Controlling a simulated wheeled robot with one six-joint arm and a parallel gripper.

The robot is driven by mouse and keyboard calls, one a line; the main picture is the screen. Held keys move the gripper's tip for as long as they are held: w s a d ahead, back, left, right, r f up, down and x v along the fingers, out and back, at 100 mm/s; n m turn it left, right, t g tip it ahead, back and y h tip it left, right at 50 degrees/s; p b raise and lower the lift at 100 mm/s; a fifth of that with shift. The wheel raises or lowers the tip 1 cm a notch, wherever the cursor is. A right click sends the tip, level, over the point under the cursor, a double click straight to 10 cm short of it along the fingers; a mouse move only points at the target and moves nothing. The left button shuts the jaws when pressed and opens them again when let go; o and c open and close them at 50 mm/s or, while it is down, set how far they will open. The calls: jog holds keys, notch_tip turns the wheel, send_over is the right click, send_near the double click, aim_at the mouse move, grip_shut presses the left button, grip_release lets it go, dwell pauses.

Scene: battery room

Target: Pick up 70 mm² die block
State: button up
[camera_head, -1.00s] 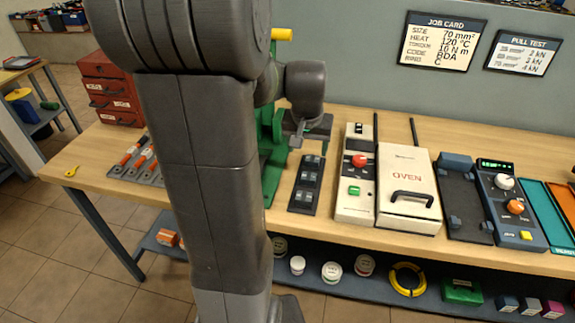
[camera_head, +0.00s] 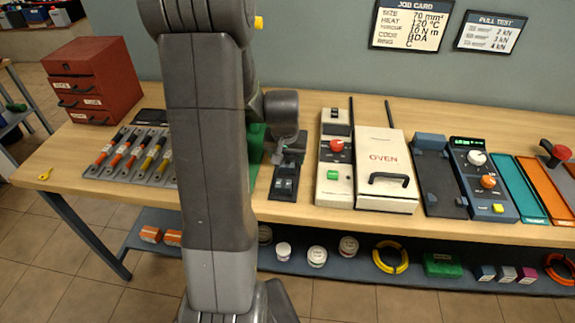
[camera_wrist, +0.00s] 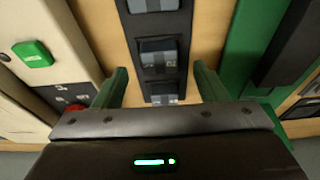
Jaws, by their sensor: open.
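The black die rack (camera_head: 283,196) lies on the bench left of the oven, with small dark die blocks (camera_head: 287,184) in a row; my wrist hides its far end. In the wrist view the rack (camera_wrist: 183,23) runs between my fingers, with one die block (camera_wrist: 158,56) just beyond the fingertips, another (camera_wrist: 150,5) at the top edge and one (camera_wrist: 164,94) lower, between the fingers. Their size marks are too small to read surely. My gripper (camera_wrist: 160,80) is open and empty, its green fingers on either side of the rack. It also shows above the rack (camera_head: 288,152).
The oven (camera_head: 385,160) and a cream unit with a red knob (camera_head: 335,165) stand close right of the rack. A green press (camera_wrist: 245,50) stands close on its other side. The job card (camera_head: 411,25) reads 70 mm². Tools (camera_head: 130,155) lie at left.

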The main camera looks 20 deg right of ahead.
aim_at(288, 166)
jog(key=shift+x, duration=1.35)
jog(key=c, duration=1.3)
jog(key=shift+r, duration=0.15)
